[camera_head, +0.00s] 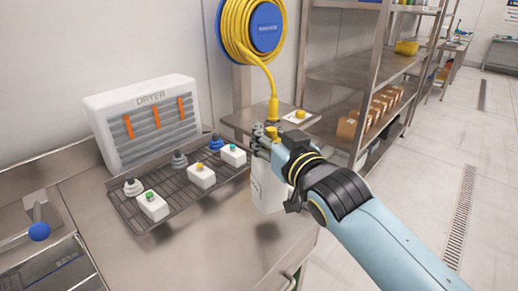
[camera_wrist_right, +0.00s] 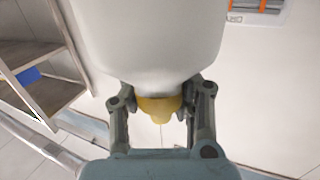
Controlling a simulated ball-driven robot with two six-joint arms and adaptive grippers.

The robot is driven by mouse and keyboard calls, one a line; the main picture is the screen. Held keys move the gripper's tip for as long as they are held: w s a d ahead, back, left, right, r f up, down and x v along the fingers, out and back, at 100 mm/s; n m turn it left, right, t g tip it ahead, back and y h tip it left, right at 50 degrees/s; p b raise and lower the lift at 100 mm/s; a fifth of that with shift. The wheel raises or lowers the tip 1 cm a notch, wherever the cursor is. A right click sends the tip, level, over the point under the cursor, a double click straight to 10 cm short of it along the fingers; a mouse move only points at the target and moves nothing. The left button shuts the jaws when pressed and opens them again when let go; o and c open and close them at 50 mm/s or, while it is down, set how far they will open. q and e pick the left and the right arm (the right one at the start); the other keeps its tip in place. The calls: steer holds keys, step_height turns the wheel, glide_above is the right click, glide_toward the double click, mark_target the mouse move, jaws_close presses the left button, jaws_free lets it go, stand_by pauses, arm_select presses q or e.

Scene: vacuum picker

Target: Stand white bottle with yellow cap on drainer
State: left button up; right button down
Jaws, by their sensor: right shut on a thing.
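My right gripper (camera_head: 272,150) is shut on the white bottle (camera_head: 268,192), just right of the drainer. The bottle's yellow cap (camera_head: 272,132) shows above the fingers. The bottle hangs about upright, and a shadow lies on the counter below it. In the right wrist view the fingers (camera_wrist_right: 160,100) sit on both sides of the yellow cap (camera_wrist_right: 158,108), and the white bottle body (camera_wrist_right: 150,45) fills the top. The drainer (camera_head: 178,205) is a dark wire rack on the counter. My left gripper is not in view.
A dryer (camera_head: 145,120) stands behind. A hose reel (camera_head: 252,28) hangs above a small side shelf (camera_head: 245,121).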

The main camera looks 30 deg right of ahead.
steer(key=shift+w+a+f, duration=0.4)
steer(key=shift+w, duration=0.15)
steer(key=shift+f+b, duration=1.1)
steer(key=shift+f, duration=0.85)
steer(key=shift+f, duration=0.15)
steer(key=c, duration=1.1)
jaws_free()
